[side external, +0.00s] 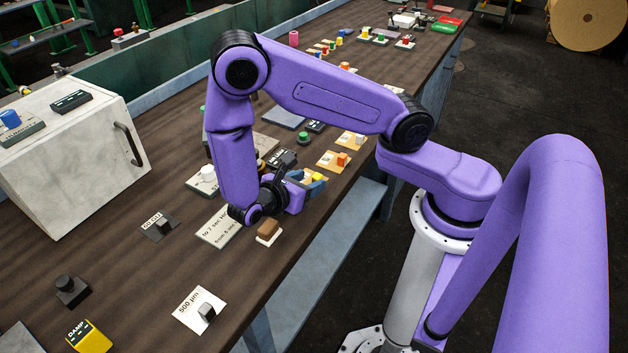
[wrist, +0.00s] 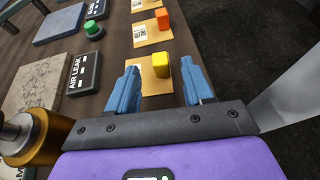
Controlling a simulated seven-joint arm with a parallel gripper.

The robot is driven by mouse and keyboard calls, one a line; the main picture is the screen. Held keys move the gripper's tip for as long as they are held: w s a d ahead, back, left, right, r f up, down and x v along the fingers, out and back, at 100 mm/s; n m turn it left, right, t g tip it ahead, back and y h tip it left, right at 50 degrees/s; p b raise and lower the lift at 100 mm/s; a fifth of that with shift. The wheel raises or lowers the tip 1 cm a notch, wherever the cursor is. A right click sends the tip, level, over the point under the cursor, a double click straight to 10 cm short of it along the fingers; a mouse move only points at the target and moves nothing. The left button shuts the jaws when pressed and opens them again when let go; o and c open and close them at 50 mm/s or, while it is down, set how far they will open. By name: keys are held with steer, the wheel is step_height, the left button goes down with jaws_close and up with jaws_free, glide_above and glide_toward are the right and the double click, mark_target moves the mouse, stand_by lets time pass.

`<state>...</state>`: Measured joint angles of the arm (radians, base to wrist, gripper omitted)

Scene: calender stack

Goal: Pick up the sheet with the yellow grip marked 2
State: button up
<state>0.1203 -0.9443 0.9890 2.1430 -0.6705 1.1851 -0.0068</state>
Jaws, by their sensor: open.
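In the wrist view a yellow block grip (wrist: 161,67) stands on a tan sheet (wrist: 150,84). It shows between and beyond the two blue fingers of my gripper (wrist: 163,82), which are apart with nothing held. No number can be read on this sheet; part of it is hidden behind the left finger. In the side view my gripper (side external: 306,181) is low over the table's near edge, and a bit of yellow grip (side external: 318,178) shows beside its fingers. Whether the fingers touch the grip cannot be told.
An orange grip (wrist: 162,18) on a tan sheet (wrist: 150,34) lies just beyond. A black AIR LEAK block (wrist: 84,74) and a green button (wrist: 93,29) are to the left. A brown block (side external: 269,228) on a white card is near my wrist. Dark floor lies right of the table.

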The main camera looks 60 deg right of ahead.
steer(key=shift+x, duration=1.4)
jaws_close()
steer(key=shift+r, duration=0.25)
